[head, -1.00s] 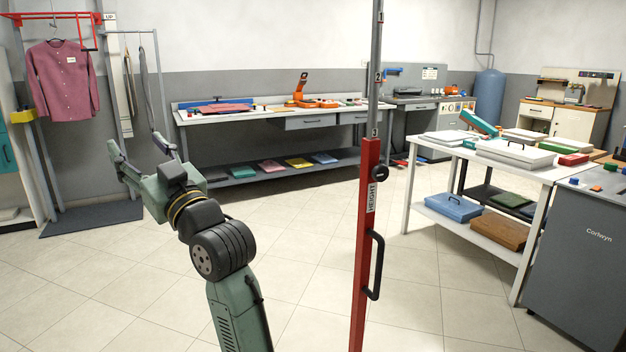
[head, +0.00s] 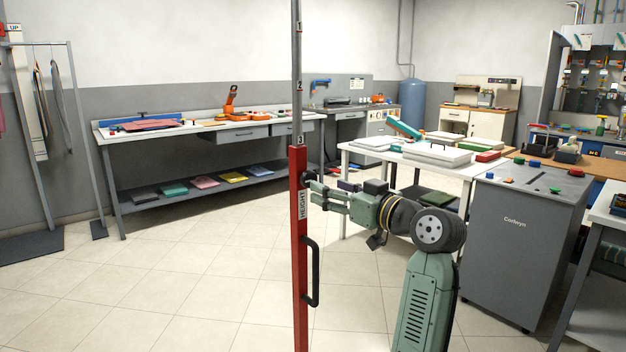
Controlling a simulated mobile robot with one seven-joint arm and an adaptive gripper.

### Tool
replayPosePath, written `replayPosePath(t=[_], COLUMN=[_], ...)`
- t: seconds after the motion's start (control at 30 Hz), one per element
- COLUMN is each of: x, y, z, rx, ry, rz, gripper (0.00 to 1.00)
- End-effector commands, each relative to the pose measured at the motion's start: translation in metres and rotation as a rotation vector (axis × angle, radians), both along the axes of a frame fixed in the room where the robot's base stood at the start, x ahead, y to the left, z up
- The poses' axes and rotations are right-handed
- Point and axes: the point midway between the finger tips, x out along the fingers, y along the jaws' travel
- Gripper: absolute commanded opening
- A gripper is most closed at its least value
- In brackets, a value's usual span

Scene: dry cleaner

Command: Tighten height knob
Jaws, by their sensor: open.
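The red post (head: 299,258) stands upright in the middle of the head view, with a grey numbered rail (head: 297,80) rising from its top. A white HEIGHT label (head: 302,205) and a black handle (head: 314,272) are on it. The small dark height knob (head: 309,176) sticks out from the post's right side, above the label. My gripper (head: 316,192) is open and points left, with its green fingertips at or just below the knob. I cannot tell whether they touch it, or whether the knob lies between them.
A long workbench (head: 165,137) stands behind on the left. A white table (head: 390,160) with flat boxes is behind my arm. A grey cabinet (head: 520,240) marked Corteyn stands at the right. The tiled floor (head: 200,290) left of the post is clear.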

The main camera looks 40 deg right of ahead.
Motion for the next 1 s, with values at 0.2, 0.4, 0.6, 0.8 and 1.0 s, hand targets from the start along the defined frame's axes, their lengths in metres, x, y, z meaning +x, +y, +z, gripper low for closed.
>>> replayPosePath(t=[0.2, 0.4, 0.6, 0.8, 1.0], x=[0.041, 0.063, 0.068, 0.068, 0.068], y=[0.004, 0.005, 0.005, 0.005, 0.005], z=[0.002, 0.001, 0.0, 0.0, 0.0], rx=[0.002, 0.002, 0.001, 0.001, 0.001], ry=[0.001, -0.001, 0.0, -0.001, -0.001], rz=[0.001, 0.0, -0.001, -0.001, -0.001], gripper=[0.53, 0.53, 0.53, 0.51, 0.37])
